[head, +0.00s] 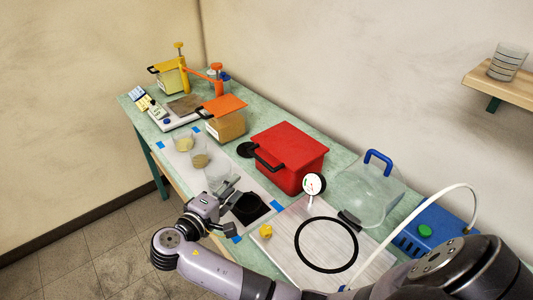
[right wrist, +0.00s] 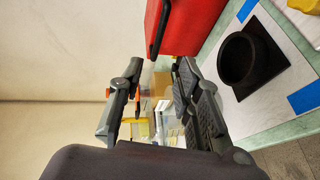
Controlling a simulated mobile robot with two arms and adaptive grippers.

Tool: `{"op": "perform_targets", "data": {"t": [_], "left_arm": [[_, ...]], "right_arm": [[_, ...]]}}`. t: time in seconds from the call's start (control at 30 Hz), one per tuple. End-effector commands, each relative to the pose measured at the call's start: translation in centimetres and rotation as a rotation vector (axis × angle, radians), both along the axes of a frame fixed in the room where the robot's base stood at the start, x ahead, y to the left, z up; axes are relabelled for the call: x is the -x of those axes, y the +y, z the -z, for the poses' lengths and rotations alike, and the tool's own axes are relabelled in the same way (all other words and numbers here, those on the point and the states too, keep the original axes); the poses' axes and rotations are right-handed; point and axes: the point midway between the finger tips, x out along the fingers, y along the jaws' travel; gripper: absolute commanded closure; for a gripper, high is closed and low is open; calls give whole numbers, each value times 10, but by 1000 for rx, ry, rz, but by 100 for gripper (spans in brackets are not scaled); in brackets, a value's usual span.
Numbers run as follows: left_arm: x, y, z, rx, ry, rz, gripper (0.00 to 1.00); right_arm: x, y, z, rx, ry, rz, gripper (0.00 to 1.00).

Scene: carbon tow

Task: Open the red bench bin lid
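The red bench bin (head: 293,175) stands on the bench with its red lid (head: 290,145) down. A black handle (head: 267,160) runs along the lid's left front edge. My right gripper (head: 230,210) is over the front edge of the bench, in front of and apart from the bin. In the right wrist view the right gripper (right wrist: 158,75) is open, with nothing between its fingertips. The red bin (right wrist: 195,22) and its black handle (right wrist: 159,30) show beyond the fingertips at the top. My left gripper is not in view.
A black dish (head: 250,209) lies by the right gripper. An orange-lidded bin (head: 226,124) stands left of the red bin, and a dial gauge (head: 314,185) stands at its right front. Clear cups (head: 217,178) stand on the white mat. A clear bin with a blue handle (head: 378,157) is at right.

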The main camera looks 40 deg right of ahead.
Motion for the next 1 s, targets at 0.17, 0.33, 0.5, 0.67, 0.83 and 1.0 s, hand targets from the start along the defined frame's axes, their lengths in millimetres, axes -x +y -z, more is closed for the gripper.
{"op": "perform_targets", "data": {"t": [0.17,0.33,0.5,0.67,0.83,1.0], "left_arm": [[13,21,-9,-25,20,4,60],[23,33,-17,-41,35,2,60],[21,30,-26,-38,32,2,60],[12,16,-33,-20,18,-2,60],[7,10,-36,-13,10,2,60],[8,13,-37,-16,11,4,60]], "right_arm": [[-13,-27,2,4,2,3,69],[-30,-60,9,4,2,3,69],[-47,-93,17,4,3,3,69],[-61,-120,23,2,3,2,69],[-71,-138,28,1,2,2,69],[-75,-146,31,-1,1,1,69]]}}
